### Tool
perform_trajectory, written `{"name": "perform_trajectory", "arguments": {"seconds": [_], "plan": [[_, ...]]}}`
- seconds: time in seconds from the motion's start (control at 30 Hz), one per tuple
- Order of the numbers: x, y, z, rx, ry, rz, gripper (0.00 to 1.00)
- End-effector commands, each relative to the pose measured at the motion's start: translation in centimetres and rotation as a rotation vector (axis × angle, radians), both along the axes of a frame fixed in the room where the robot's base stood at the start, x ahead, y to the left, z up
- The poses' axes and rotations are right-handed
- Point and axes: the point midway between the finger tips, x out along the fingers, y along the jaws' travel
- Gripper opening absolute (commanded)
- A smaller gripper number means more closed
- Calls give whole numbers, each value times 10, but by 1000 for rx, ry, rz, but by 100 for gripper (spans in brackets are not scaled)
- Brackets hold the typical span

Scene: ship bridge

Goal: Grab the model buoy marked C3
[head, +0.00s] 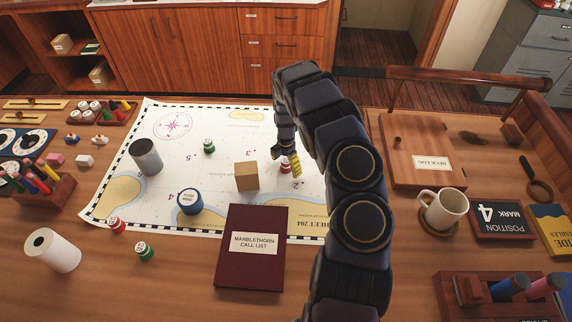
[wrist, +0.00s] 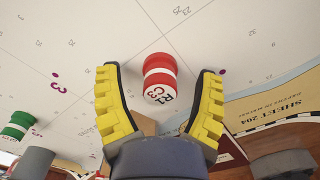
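The red and white model buoy (wrist: 160,66) lies between my gripper's fingers in the wrist view; its white end cap reads C3, with a second mark that looks like R1. In the head view, a bit of the red buoy (head: 284,168) shows beside a yellow finger, the rest hidden by my arm. My gripper (wrist: 160,74) is open, with a yellow ribbed finger on each side of the buoy and a gap on both sides. In the head view my gripper (head: 291,165) is low over the chart.
A wooden block (head: 247,177) and dark red call list book (head: 250,250) are near my gripper. Green buoys (head: 209,146) (head: 145,251), another red buoy (head: 117,225), a blue round container (head: 190,202) and a grey cylinder (head: 146,157) stand left. A mug (head: 445,208) stands right.

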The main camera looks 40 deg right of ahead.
Motion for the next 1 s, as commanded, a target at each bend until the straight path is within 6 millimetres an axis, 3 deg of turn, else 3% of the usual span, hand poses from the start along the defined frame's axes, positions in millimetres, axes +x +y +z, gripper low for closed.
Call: {"name": "perform_trajectory", "arguments": {"seconds": [0.03,0.1,0.67,0.83,1.0], "plan": [[0,0,0,0,0,0,44],[0,0,0,0,1,0,14],[0,0,7,0,2,1,12],[0,2,32,0,1,2,11],[-18,14,61,-4,-1,1,11]]}}
